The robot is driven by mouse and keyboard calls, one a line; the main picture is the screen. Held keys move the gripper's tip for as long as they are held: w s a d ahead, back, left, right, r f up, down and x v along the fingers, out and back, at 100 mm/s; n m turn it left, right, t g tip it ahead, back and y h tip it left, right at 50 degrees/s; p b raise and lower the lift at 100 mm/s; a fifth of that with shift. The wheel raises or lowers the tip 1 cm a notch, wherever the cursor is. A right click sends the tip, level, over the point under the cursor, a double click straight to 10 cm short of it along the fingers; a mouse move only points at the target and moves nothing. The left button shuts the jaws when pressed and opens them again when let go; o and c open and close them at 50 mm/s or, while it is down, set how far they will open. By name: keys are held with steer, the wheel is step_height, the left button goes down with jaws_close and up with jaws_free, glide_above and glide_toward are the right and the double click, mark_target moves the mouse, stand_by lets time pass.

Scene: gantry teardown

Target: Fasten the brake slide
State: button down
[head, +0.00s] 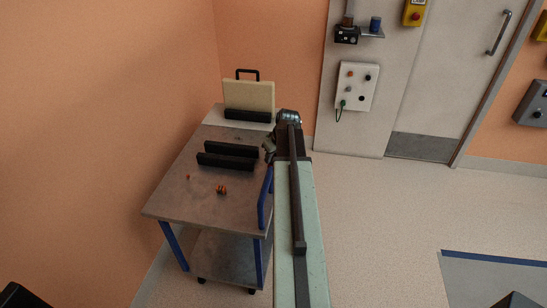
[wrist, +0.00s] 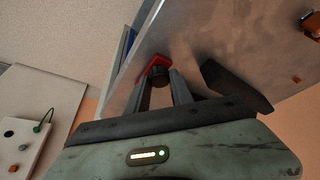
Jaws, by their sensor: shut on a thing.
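My gripper (wrist: 162,90) is at the right edge of the cart in the head view (head: 269,148), largely hidden there by my arm. In the wrist view its two fingers are closed around a short dark knob (wrist: 159,78). The knob sits at a red piece (wrist: 156,63) by the cart's edge, which looks like the brake slide. I cannot tell from these views how far along the slide stands. The head view does not show the red piece clearly. The cart (head: 170,205) has a grey top and blue legs.
Two black bars (head: 228,155) lie on the cart top. A cream panel with a dark handle (head: 248,95) stands at its far end. A small orange-and-black item (head: 222,190) lies near the front. A white button box (head: 349,86) hangs on the wall.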

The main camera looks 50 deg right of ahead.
steer(key=c, duration=1.1)
jaws_free()
steer(key=shift+w+d, duration=0.15)
steer(key=shift+d, duration=0.05)
steer(key=p+v, duration=0.7)
steer(key=v, duration=0.1)
steer(key=shift+f, duration=0.1)
